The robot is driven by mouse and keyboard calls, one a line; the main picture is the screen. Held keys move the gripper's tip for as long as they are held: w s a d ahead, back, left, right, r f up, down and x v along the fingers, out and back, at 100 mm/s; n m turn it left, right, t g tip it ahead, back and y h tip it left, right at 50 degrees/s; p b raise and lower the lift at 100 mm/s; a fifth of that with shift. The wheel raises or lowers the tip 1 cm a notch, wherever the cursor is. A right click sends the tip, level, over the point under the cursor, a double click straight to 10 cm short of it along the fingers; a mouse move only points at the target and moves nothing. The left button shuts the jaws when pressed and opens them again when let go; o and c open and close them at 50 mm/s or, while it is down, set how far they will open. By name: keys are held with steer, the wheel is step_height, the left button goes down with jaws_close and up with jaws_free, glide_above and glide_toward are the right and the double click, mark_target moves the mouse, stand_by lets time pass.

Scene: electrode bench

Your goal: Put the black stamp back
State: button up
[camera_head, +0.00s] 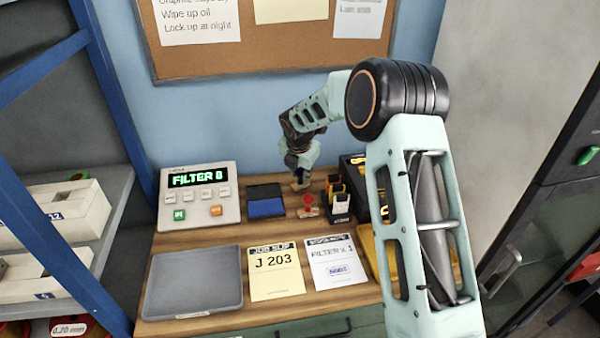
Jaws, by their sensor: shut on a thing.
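My gripper (300,175) is at the back of the bench, between the blue ink pad (266,204) and the dark boxes. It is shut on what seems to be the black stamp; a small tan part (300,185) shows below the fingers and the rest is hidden. I cannot tell whether it touches the surface beneath. A red stamp (308,201) stands upright just in front of the gripper, on a small tan holder (310,213). The white slip (332,255) reading FILTER x 1 bears a blue stamped mark.
A grey console (199,211) with a green display reading FILTER 8 stands at the left.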

steer(key=shift+f, duration=0.2)
steer(key=o, duration=0.9)
steer(key=shift+r, duration=0.1)
steer(key=shift+r, duration=0.2)
steer(key=v, duration=1.1)
steer(key=shift+s+r+b, duration=0.3)
steer(key=shift+b, duration=0.05)
